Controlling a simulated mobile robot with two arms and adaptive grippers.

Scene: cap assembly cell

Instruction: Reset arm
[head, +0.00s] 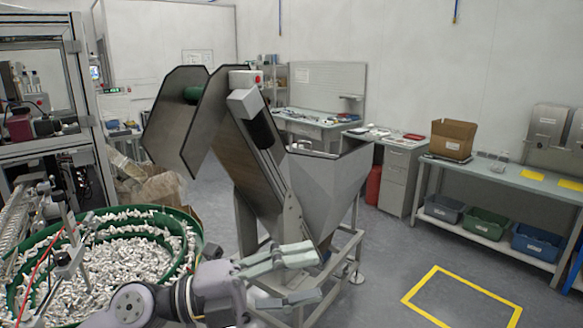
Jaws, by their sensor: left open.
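My left gripper (314,277) is in the lower middle of the head view. Its arm comes in from the bottom left. Its two grey fingers point right and stand apart, with nothing between them. It is in front of the lower frame of the metal hopper (333,190), and I cannot tell how far from it. My right arm and gripper are not in view.
A round green-rimmed feeder bowl (187,233) full of small metallic parts is at left, close to my left arm. An inclined conveyor (250,160) rises beside the hopper. A bench (500,180) with a cardboard box (453,138) stands at right.

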